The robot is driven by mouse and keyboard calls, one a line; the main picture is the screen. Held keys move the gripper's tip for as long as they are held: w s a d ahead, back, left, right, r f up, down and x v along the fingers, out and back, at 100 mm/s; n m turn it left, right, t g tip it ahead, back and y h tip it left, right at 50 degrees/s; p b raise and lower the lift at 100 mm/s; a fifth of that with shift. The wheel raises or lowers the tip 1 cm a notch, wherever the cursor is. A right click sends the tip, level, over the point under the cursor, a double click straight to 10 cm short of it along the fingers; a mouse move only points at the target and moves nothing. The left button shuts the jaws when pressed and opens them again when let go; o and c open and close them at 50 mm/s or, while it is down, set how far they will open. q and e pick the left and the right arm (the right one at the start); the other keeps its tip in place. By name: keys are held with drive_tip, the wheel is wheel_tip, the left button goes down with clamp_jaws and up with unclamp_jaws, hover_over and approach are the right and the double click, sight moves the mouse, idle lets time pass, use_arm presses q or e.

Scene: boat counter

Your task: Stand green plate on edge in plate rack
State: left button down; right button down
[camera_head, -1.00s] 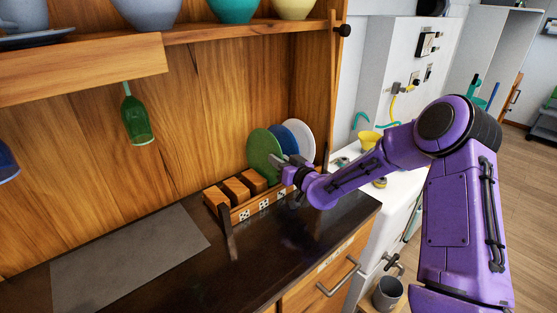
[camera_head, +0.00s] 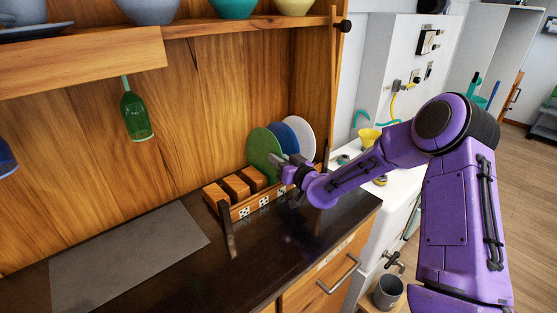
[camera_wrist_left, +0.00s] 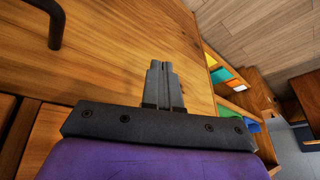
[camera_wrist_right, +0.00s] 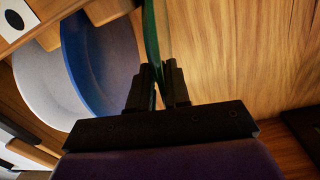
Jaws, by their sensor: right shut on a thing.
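The green plate (camera_head: 262,152) stands on edge at the rack, beside the blue plate (camera_head: 285,140) and the white plate (camera_head: 301,137). My right gripper (camera_head: 284,168) is shut on the green plate's edge. In the right wrist view the plate (camera_wrist_right: 151,35) is seen edge-on between the fingers (camera_wrist_right: 156,85). The wooden plate rack (camera_head: 238,209) has blocks and dice-marked tiles along its front. Whether the plate's lower edge rests in the slot is hidden. My left gripper (camera_wrist_left: 163,68) shows only in the left wrist view, shut and empty, close to a wooden surface.
A grey mat (camera_head: 130,258) lies on the dark counter (camera_head: 290,235), left of the rack. A green glass (camera_head: 135,115) hangs below the upper shelf (camera_head: 220,33), which holds several bowls. A wooden back wall rises behind the rack.

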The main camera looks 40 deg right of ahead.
drive_tip(key=c, duration=1)
unclamp_jaws()
drive_tip(key=shift+s, duration=0.35)
drive_tip(key=s+b, duration=0.2)
drive_tip(key=s, duration=0.8)
drive_tip(key=shift+r, duration=0.2)
drive_tip(key=shift+w+d, duration=0.1)
